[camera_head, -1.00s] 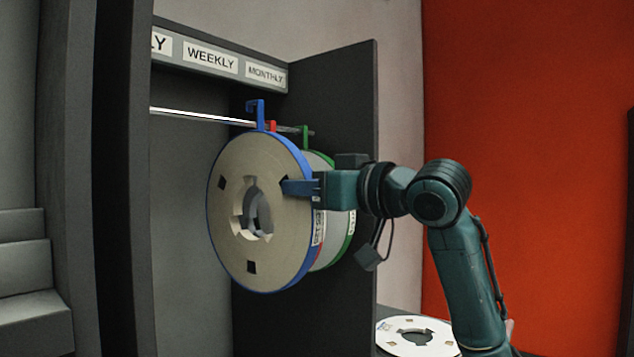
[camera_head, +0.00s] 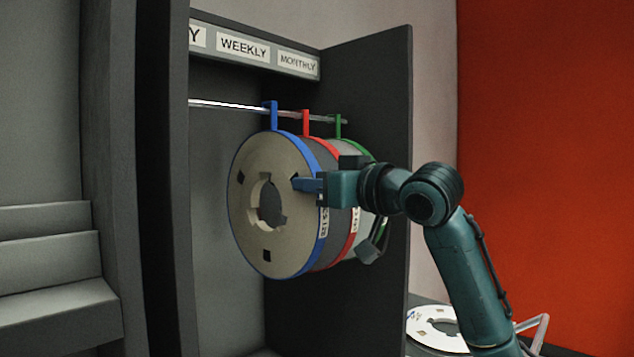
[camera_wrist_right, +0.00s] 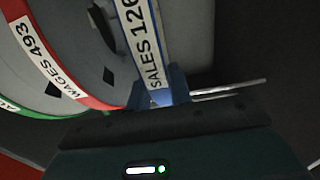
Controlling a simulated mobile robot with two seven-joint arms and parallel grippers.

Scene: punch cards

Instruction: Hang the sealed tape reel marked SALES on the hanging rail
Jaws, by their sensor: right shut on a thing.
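The SALES reel (camera_head: 262,170) is a large pale disc with a blue band and a blue hook (camera_head: 271,115) at its top. The hook is at the hanging rail (camera_head: 232,104) and its top looks level with or just over it. I cannot tell if the rail bears its weight. My right gripper (camera_head: 306,184) is shut on the reel's blue rim at its right side. In the right wrist view the label "SALES 126" (camera_wrist_right: 145,45) shows on the blue band at the jaws. My left gripper is not in view.
A red-banded reel (camera_head: 330,150), labelled "WAGES 493" (camera_wrist_right: 47,58) in the wrist view, and a green-banded reel (camera_head: 365,158) hang behind it. A dark side panel (camera_head: 385,80) stands at right. A white reel (camera_head: 435,322) lies low at right. The rail's left part is bare.

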